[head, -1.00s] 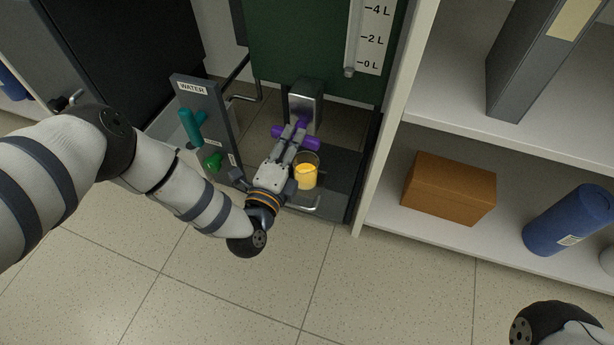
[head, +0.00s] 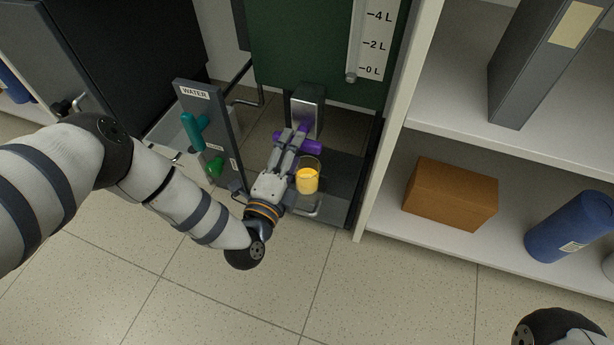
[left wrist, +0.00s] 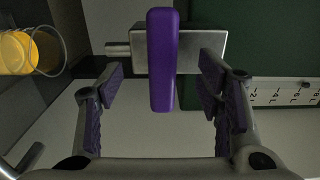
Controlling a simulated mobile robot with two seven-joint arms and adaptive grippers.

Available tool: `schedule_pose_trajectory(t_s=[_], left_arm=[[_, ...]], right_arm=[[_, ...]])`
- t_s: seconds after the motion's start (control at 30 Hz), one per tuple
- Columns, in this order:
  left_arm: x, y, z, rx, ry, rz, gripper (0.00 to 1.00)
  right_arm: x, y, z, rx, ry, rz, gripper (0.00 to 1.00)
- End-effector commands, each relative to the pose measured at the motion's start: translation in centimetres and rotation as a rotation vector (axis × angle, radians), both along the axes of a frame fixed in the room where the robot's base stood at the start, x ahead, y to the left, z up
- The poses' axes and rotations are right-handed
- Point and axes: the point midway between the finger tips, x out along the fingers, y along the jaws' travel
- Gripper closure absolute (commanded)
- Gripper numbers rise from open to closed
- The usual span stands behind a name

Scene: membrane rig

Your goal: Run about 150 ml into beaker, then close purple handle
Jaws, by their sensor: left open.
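The purple handle (head: 312,147) sits on a metal valve block (head: 306,105) at the front of the rig. In the left wrist view the purple handle (left wrist: 162,65) is a bar between my open fingers, with a gap on each side. My left gripper (head: 291,138) is open at the handle and partly covers it. The glass beaker (head: 307,181) stands below and right of the handle, part filled with yellow-orange liquid. The beaker (left wrist: 48,50) also shows at the upper left in the left wrist view. I see no marks on it. My right gripper is out of view.
A panel labelled WATER (head: 210,125) with a teal handle (head: 194,131) and a green knob (head: 215,167) stands left of my gripper. A metal loop (head: 305,209) is below the beaker. A white shelf unit with a brown box (head: 450,194) and blue cylinder (head: 568,224) is at right.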

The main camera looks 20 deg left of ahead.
Motion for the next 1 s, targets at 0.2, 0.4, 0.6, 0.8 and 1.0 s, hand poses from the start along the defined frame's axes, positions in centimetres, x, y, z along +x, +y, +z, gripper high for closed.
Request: schedule_pose_trajectory(t_s=[0.2,0.4,0.6,0.8,1.0], left_arm=[[-2.9,0.0,0.6,0.001,-0.002,-0.002,0.40],[-5.5,0.1,0.6,0.000,-0.003,-0.001,0.40],[-6.8,0.2,0.3,-0.001,-0.003,-0.001,0.40],[-6.8,0.2,0.2,0.000,-0.002,0.000,0.40],[-6.8,0.2,0.2,0.000,-0.002,0.000,0.40]], right_arm=[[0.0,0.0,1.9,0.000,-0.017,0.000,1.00],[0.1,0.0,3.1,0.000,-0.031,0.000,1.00],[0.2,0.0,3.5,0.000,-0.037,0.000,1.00],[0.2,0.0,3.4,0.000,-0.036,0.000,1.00],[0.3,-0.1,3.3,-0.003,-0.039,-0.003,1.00]])
